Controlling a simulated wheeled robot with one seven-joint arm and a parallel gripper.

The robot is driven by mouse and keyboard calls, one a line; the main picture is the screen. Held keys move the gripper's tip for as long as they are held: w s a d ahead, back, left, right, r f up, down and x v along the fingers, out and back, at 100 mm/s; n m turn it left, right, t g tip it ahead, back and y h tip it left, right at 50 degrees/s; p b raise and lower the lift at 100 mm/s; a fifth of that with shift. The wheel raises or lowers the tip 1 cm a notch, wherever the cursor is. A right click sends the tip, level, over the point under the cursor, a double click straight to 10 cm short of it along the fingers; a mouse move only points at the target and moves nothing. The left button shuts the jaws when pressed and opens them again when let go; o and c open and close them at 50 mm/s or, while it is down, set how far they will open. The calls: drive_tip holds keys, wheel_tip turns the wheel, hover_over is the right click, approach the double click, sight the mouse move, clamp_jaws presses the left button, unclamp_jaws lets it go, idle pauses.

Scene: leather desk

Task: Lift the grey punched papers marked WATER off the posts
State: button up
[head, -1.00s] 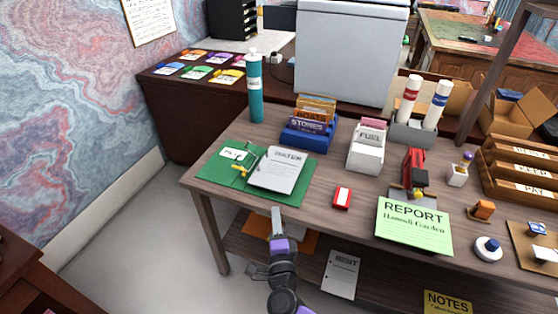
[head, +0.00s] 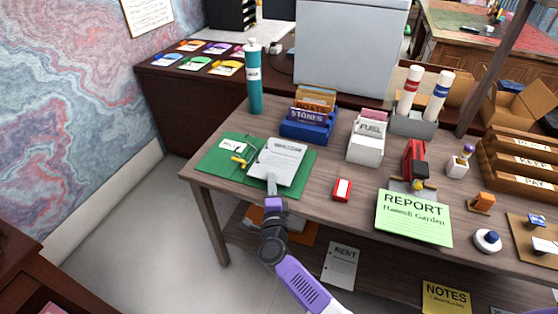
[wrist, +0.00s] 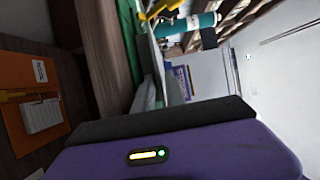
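The grey punched papers (head: 282,158) lie on the right half of an open green folder (head: 219,168) at the desk's near left corner. Their heading is too small to read surely, and their left side looks curved. Thin arched posts (head: 252,150) and a yellow lever (head: 238,161) stand by the papers' left edge. My gripper (head: 271,184) is at the papers' near edge, overlapping it in the head view. The yellow lever (wrist: 165,8) shows at the top there.
A teal bottle (head: 254,82) stands behind the folder, a blue card box (head: 306,131) behind the papers. A red-and-white box (head: 342,189) and green REPORT sheet (head: 414,217) lie to the right. A lower shelf holds a RENT sheet (head: 341,267). Bare desk lies right of the folder.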

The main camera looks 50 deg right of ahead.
clamp_jaws()
idle(1.4)
